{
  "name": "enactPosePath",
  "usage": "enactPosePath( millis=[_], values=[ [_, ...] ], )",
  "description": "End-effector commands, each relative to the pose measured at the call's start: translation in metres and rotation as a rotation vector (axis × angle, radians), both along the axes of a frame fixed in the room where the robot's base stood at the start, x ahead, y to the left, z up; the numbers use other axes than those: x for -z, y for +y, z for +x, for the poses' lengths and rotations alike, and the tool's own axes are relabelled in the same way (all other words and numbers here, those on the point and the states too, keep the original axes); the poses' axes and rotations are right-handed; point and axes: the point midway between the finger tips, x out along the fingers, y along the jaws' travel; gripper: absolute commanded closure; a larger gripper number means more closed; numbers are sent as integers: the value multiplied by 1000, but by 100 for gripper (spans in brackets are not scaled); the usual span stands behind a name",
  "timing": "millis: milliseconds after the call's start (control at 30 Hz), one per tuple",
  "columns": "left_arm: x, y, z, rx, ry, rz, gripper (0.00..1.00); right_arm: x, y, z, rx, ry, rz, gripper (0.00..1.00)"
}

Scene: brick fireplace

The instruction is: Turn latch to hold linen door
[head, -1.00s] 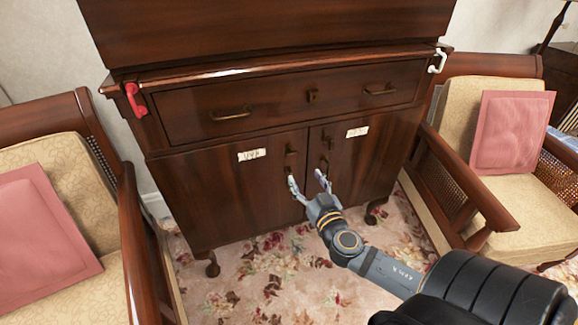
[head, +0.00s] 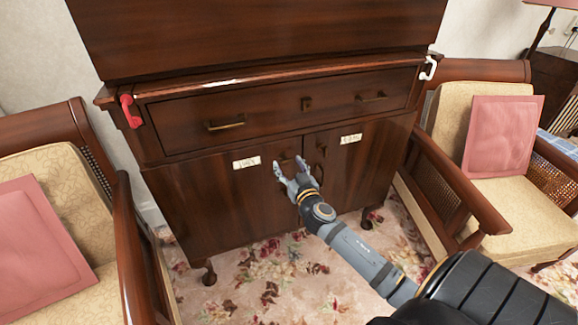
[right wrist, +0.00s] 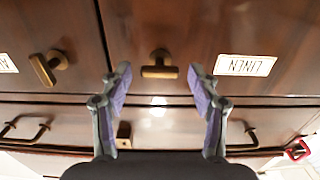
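The linen door (head: 215,195) is the left cabinet door in the head view and looks shut. Its label (right wrist: 249,66) reads LINEN, upside down in the right wrist view. A brass latch (right wrist: 160,70) with its bar lying level sits on this door, near the inner edge. My right gripper (head: 289,167) is open in front of this door; its fingers (right wrist: 158,85) point at the latch, one to each side of it, without visible contact. In the head view the gripper partly hides the latch area. My left gripper is not in view.
The other door (head: 370,165) has a similar brass latch (right wrist: 48,68), its bar tilted. A drawer (head: 270,110) with brass handles lies above. A red handle (head: 131,111) and a white handle (head: 428,68) are at the cabinet's sides. Armchairs (head: 55,165) (head: 500,205) flank the cabinet.

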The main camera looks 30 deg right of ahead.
Motion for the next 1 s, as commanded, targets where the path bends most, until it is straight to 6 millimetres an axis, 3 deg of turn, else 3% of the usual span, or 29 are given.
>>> enactPosePath(
  millis=[67, 333, 667, 1000],
  values=[
    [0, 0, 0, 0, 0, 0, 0, 0, 0, 0, 0, 0, 0, 53],
    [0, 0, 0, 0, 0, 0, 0, 0, 0, 0, 0, 0, -1, 90],
    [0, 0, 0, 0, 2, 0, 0, 0, 0, 0, 0, 12, -50, 90],
    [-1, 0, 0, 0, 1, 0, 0, 0, 0, 0, 0, 69, -289, 90]
  ],
)
